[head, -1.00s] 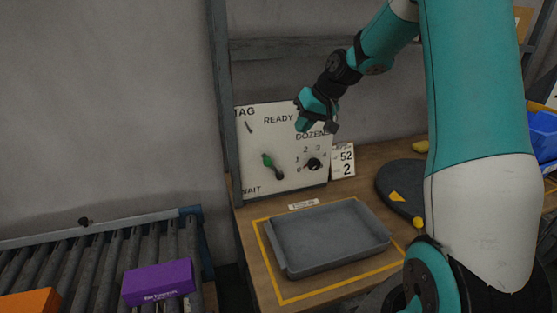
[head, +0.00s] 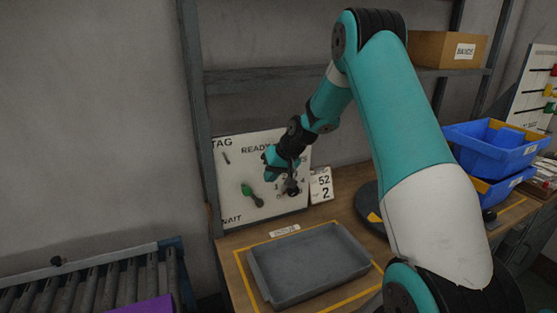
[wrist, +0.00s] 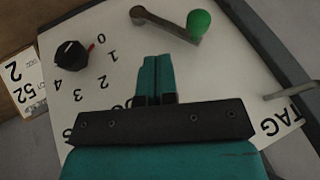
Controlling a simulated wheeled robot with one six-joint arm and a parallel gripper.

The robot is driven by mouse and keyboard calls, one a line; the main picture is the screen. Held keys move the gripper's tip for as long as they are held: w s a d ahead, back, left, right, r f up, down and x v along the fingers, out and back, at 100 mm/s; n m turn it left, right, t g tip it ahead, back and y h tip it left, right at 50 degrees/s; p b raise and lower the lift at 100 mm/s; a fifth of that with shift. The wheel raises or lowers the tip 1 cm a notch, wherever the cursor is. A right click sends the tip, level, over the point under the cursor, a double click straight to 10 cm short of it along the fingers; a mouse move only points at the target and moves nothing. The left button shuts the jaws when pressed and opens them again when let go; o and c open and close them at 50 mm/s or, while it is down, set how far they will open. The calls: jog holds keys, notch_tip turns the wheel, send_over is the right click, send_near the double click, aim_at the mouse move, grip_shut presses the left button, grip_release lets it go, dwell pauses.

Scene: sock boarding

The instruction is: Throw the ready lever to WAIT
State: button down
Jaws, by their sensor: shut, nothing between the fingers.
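The ready lever (head: 247,189) is a dark arm with a green knob on a white panel (head: 230,175). In the head view its knob points up and left from the pivot, between the READY and WAIT labels. In the wrist view the lever (wrist: 200,23) lies just beyond my fingertips, with the panel turned nearly upside down. My gripper (head: 270,172) is shut and empty in front of the panel, above and right of the green knob. Its teal fingers (wrist: 156,62) show together in the wrist view, apart from the lever in the picture.
A black dozens dial (wrist: 71,56) is right of the lever in the head view, partly hidden by my gripper. A number card (head: 321,185) stands beside the panel. A grey tray (head: 257,274) lies below on the bench.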

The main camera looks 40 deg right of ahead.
jog(key=a, duration=0.1)
jog(key=w+a+f+p, duration=0.1)
jog(key=a+f, duration=0.1)
jog(key=shift+w+a+f, duration=0.1)
jog(key=shift+w+a, duration=0.25)
